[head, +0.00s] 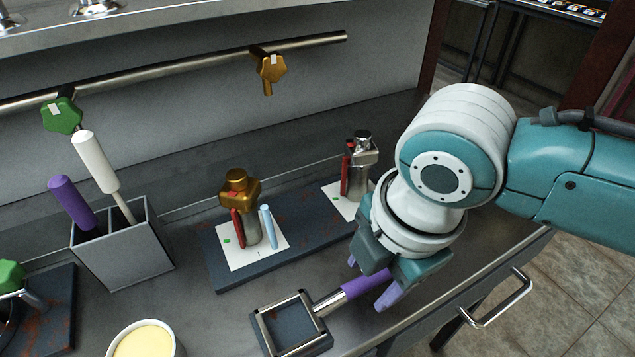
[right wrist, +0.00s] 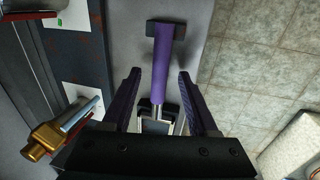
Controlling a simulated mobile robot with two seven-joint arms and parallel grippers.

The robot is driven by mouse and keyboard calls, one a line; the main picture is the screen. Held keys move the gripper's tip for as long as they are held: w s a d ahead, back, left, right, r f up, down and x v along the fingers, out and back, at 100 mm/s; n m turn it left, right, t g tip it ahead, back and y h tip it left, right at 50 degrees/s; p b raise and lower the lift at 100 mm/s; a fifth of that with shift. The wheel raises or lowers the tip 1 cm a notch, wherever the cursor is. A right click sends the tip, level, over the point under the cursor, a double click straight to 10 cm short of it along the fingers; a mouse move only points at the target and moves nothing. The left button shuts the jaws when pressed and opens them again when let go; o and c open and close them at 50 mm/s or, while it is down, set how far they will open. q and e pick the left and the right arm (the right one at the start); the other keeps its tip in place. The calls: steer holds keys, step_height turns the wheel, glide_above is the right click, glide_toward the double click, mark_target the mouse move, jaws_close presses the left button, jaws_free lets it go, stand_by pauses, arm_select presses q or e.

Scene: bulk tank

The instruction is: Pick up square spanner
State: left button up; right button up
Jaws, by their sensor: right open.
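In the right wrist view the purple handle (right wrist: 162,62) runs between the two open fingers, with a gap on both sides. The square head is mostly hidden there behind the gripper body. My left gripper is not in view.
A dark tray (head: 295,270) behind the spanner carries brass and steel fittings on white cards. A grey holder (head: 125,255) with purple and white handled tools stands left. A bowl of yellow stuff (head: 145,342) is at the front left. A drawer handle (head: 500,300) juts out in front.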

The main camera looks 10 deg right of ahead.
jaws_close()
stand_by(0.5)
